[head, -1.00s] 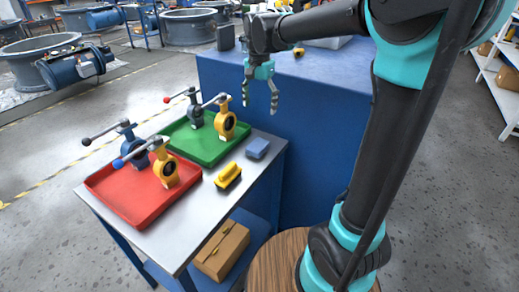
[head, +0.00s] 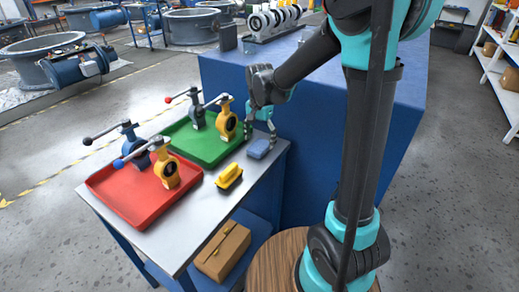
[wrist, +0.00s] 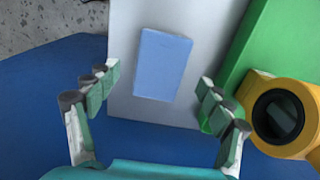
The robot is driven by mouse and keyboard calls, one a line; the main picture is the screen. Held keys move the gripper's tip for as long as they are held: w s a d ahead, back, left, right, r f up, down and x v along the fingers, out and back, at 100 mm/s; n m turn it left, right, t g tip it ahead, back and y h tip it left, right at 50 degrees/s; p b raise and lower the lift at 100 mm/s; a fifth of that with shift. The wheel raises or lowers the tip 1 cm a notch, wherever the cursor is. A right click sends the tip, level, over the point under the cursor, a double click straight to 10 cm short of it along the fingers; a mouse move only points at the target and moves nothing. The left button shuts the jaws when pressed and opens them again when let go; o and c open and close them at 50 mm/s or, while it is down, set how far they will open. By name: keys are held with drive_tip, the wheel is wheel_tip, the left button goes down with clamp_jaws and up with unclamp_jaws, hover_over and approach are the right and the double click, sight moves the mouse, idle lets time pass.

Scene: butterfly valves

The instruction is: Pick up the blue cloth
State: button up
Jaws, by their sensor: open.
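The blue cloth (head: 259,148) is a small folded block lying on the grey metal table top, near its right corner. In the wrist view the cloth (wrist: 162,64) lies ahead of and between the fingertips, tilted slightly. My gripper (head: 261,137) is open, pointing down over the cloth.
A yellow-handled brush (head: 229,177) lies left of the cloth. A green tray (head: 203,145) and a red tray (head: 130,196) hold butterfly valves. A yellow valve (wrist: 285,118) stands close to the right finger. A blue bench (head: 310,110) stands behind the table (head: 197,222).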

sight(259, 145)
drive_tip(key=shift+f, duration=1.15)
drive_tip(key=c, duration=1.2)
drive_tip(key=shift+o, duration=0.2)
drive_tip(key=shift+r, duration=0.1)
wheel_tip(259, 145, up, 20)
